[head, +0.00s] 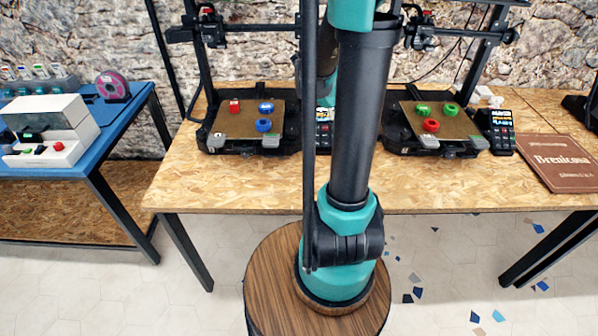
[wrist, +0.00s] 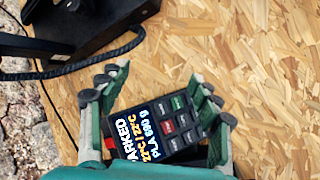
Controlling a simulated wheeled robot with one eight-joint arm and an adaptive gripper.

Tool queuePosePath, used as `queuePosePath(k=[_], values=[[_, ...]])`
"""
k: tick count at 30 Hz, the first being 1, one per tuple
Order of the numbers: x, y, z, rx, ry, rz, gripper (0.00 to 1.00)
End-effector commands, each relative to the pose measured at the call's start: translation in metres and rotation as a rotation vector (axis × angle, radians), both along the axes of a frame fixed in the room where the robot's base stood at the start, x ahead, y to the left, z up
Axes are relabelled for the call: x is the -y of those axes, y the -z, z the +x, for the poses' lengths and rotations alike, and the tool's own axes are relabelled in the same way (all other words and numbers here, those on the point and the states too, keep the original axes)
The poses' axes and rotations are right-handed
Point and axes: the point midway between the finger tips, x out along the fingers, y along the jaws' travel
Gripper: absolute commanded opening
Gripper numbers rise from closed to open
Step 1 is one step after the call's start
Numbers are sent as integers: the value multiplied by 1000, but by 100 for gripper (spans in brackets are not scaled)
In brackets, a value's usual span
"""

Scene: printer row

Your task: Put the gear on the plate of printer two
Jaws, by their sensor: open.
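In the head view, the plate of the left printer (head: 240,124) bears a red block (head: 234,106), a blue piece (head: 265,107) and a blue ring-like piece (head: 263,125). The plate of the right printer (head: 460,126) bears two green pieces, one left (head: 423,109) and one ring-like (head: 450,109), and a red round piece (head: 431,125). I cannot tell which piece is the gear, nor read printer numbers. My gripper (wrist: 152,80) is open and empty in the wrist view, its fingers spread around a dark control box (wrist: 160,125).
A second control box (head: 495,132) stands right of the right printer. A brown book-like item (head: 563,162) lies on the wooden table (head: 240,185). A blue table (head: 115,120) at left holds a white device (head: 50,130) and a purple spool (head: 112,86). The table's front strip is clear.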

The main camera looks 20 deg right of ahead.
Motion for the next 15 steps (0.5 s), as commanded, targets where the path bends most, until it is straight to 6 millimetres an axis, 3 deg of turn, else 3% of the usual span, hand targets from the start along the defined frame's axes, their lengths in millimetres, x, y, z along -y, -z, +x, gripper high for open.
queuePosePath(k=[3,15], values=[[-38,10,-21,119,50,94,64],[-154,47,-93,439,309,470,64]])
